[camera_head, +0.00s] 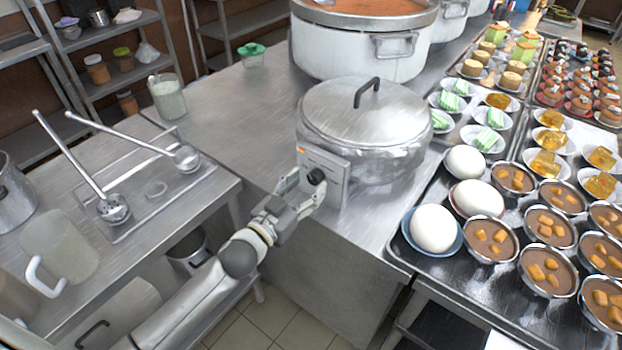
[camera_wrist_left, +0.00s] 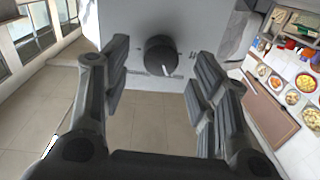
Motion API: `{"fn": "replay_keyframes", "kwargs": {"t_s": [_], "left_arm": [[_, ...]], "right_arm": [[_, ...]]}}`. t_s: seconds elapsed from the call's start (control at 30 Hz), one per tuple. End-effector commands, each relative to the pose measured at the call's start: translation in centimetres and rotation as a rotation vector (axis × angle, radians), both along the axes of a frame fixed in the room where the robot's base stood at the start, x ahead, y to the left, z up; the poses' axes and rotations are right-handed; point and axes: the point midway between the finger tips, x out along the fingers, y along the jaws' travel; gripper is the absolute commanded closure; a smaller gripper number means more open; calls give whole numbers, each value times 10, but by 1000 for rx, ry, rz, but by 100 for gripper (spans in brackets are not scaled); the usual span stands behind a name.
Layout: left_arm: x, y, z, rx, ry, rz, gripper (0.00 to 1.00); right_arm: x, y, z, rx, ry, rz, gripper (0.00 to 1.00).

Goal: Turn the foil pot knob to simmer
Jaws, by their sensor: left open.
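The foil pot (camera_head: 372,140) is a wide silvery cooker with a flat lid and a black handle. It stands near the front edge of the steel counter. A pale control panel (camera_head: 325,170) on its front carries a black knob (camera_head: 316,176) and an orange light. In the left wrist view the knob (camera_wrist_left: 160,55) has a white pointer mark and sits between the fingers. My left gripper (camera_head: 306,188) is open, its fingers on either side of the knob and apart from it. Panel markings are too small to read. My right gripper is not in view.
A large white stockpot (camera_head: 362,40) stands behind the foil pot. A black tray (camera_head: 470,262) of white buns and brown bowls lies to the right. A lower steel table (camera_head: 70,180) with ladles is at the left. The counter left of the pot is mostly clear.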

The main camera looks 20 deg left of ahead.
Motion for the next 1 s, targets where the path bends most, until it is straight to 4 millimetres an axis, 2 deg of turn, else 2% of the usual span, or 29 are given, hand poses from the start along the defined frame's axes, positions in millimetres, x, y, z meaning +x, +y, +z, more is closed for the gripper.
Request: {"fn": "replay_keyframes", "kwargs": {"t_s": [0.2,0.57,0.93,1.0], "left_arm": [[20,-6,1,-2,0,0,46],[24,-8,0,-2,1,0,46],[23,-7,0,-1,0,0,91],[23,-7,0,-1,0,0,91]], "right_arm": [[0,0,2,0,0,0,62],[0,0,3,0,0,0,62],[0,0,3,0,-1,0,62],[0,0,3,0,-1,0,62]]}}
